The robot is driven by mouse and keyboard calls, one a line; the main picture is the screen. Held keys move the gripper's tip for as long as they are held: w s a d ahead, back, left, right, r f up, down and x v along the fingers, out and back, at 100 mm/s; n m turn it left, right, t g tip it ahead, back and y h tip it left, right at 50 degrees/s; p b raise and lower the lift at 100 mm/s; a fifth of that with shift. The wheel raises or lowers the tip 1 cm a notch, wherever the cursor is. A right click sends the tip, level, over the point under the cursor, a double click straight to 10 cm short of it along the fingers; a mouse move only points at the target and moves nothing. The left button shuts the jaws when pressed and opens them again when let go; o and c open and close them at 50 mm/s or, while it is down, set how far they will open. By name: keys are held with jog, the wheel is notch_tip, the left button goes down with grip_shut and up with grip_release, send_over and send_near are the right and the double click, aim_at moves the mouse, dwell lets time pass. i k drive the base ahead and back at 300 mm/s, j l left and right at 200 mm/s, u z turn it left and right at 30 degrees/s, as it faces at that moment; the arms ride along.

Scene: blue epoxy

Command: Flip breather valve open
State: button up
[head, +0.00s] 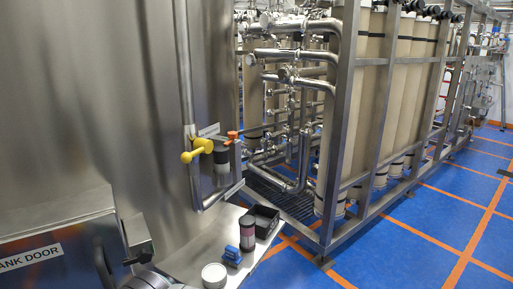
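A yellow lever handle (197,150) with a round knob at its left end sits on pipework in front of the steel tank. An orange-red handle (232,137) is just to its right, on a grey body. A small label plate (208,130) is above and behind them; its writing is too small to read. I cannot tell which of the two handles belongs to the breather valve, or whether either is open. A grey cylindrical part (221,165) hangs below the handles.
A steel shelf (185,262) below the valves holds a black tray (263,219), a dark red-black jar (247,233), a blue item (232,256) and a round white-lidded container (214,275). A framed rack of beige columns (353,110) stands to the right. Blue floor (430,235) is clear.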

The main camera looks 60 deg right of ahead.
aim_at(200, 145)
jog(key=z, duration=1.5)
